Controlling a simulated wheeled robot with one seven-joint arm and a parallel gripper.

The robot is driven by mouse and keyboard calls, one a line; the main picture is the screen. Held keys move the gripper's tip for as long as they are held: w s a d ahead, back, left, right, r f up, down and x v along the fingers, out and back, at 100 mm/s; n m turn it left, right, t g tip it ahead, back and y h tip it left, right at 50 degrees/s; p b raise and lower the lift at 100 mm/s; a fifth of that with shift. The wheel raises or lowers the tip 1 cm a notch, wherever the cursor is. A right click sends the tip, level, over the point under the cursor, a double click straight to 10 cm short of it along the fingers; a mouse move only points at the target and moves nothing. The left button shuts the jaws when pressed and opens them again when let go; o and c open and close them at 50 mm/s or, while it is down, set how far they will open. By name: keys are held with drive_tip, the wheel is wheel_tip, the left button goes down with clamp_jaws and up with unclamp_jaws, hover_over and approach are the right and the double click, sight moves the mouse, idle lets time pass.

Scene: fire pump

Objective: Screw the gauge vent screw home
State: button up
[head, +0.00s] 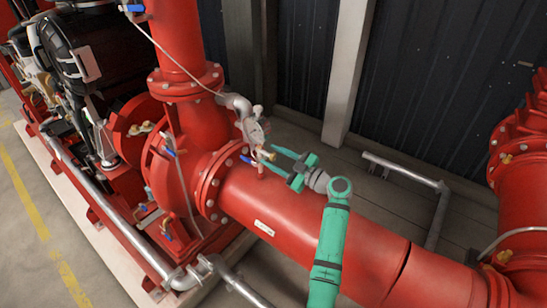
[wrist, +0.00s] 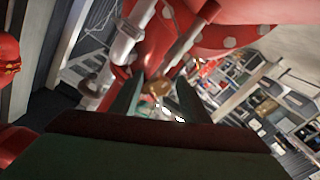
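My green gripper (head: 268,158) reaches from the right over the red pipe toward a small grey and brass fitting (head: 254,131) beside the pump flange. In the wrist view my gripper (wrist: 160,85) shows two fingers standing apart. A round brass piece (wrist: 155,88) shows in the gap between them, beyond or near the tips; I cannot tell its exact distance. It looks like the small brass piece (head: 254,158) just left of the fingertips in the head view. I cannot make out for sure which part is the gauge vent screw.
The large red pipe (head: 310,222) runs under my arm. A bolted flange (head: 211,187) and a blue-handled valve (head: 169,152) are to the left. A grey bent pipe (head: 408,176) stands at the right. A dark corrugated wall (head: 430,95) is behind.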

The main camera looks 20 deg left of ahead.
drive_tip(key=c, duration=1)
drive_tip(key=shift+a, duration=0.1)
